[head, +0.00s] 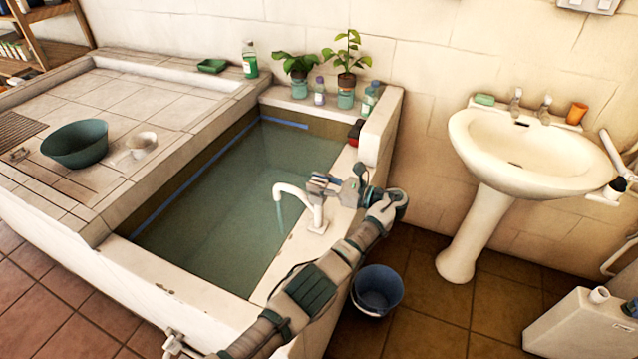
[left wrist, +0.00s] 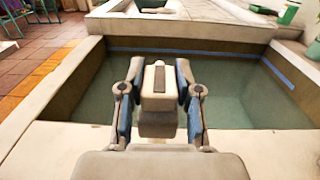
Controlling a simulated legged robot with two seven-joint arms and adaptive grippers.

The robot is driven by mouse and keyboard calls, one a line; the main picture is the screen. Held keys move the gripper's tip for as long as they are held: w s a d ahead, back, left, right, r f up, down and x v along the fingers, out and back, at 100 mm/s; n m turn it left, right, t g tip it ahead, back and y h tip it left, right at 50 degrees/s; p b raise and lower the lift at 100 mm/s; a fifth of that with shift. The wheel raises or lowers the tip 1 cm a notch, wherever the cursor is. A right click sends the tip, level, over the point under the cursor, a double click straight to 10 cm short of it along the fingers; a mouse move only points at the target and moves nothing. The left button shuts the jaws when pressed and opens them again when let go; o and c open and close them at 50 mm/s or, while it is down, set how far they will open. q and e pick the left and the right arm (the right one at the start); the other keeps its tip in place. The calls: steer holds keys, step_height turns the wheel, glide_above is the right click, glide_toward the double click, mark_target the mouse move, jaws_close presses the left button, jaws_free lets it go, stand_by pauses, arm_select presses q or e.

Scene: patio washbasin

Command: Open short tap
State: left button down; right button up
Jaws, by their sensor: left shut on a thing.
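The white short tap (head: 314,212) stands on the front right rim of the water tank (head: 265,150), its curved spout reaching left over the water. A thin bluish stream (head: 280,218) shows below the spout. My left gripper (head: 322,182) is at the top of the tap, reaching in from the right. In the left wrist view, my left gripper (left wrist: 156,82) is shut on the pale tap handle (left wrist: 159,100), with a blue-padded finger on each side. The gripper hides part of the handle in the head view. My right gripper is not in view.
A blue bucket (head: 377,289) stands on the floor below my left arm. A white washbasin (head: 530,150) is at the right. Potted plants (head: 346,80) and bottles (head: 250,60) line the back ledge. A green bowl (head: 75,144) sits on the tiled slab.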

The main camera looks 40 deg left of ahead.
mark_target(321, 180)
arm_select(q)
steer(key=c, duration=1.2)
jaws_free()
steer(key=shift+f, duration=0.1)
steer(key=o, duration=0.4)
steer(key=shift+w+f, duration=0.1)
steer(key=shift+w, duration=0.1)
step_height(321, 180, up, 10)
steer(key=shift+w+f, duration=0.1)
steer(key=shift+w, duration=0.05)
